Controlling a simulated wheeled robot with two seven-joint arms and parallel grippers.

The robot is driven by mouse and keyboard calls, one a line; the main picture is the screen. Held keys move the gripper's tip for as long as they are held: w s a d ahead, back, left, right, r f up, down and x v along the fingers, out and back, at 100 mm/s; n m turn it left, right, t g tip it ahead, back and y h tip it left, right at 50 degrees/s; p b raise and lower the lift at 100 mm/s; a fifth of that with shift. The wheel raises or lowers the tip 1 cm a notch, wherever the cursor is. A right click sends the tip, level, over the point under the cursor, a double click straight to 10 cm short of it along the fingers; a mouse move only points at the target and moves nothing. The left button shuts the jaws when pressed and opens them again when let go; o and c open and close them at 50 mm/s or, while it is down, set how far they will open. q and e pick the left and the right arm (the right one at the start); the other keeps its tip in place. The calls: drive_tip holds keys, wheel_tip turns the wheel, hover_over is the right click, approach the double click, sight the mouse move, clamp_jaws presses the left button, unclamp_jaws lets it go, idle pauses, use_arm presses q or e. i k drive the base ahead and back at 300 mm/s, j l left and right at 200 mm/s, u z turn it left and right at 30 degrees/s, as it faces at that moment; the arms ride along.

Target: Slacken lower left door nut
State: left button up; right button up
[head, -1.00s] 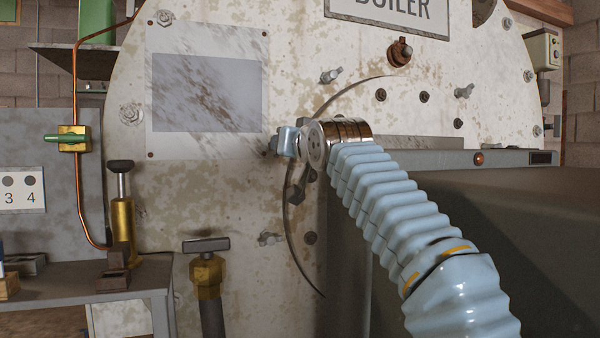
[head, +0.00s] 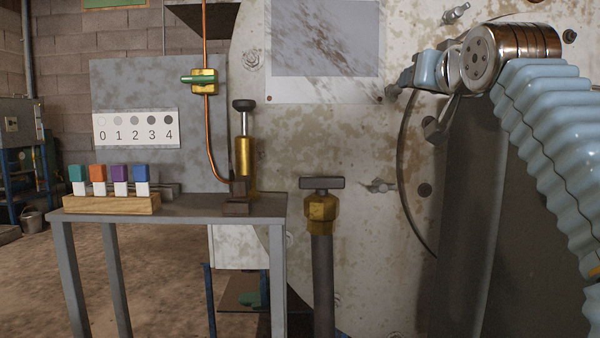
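The lower left door nut (head: 378,186), a small grey wing nut, sits on the pale, rust-stained boiler front, just left of the curved door edge (head: 405,185). My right arm comes in from the right. Its gripper (head: 408,85) is above and to the right of that nut, clear of it, near the upper part of the door edge. Its fingers are partly hidden and dark against the boiler, so their opening is unclear. Another wing nut (head: 456,13) shows at the top. My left gripper is out of view.
A grey bench (head: 190,207) at the left holds a wooden block (head: 125,204) with several coloured-top vials and a brass cylinder (head: 245,157). A brass valve (head: 320,207) on a dark pipe stands left of the nut. A large dark box shape (head: 485,220) is at the right.

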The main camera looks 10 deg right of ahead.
sight(378, 185)
drive_tip(key=k+j, duration=0.2)
drive_tip(key=k, duration=0.3)
drive_tip(key=k+j, duration=0.15)
drive_tip(key=k, duration=0.35)
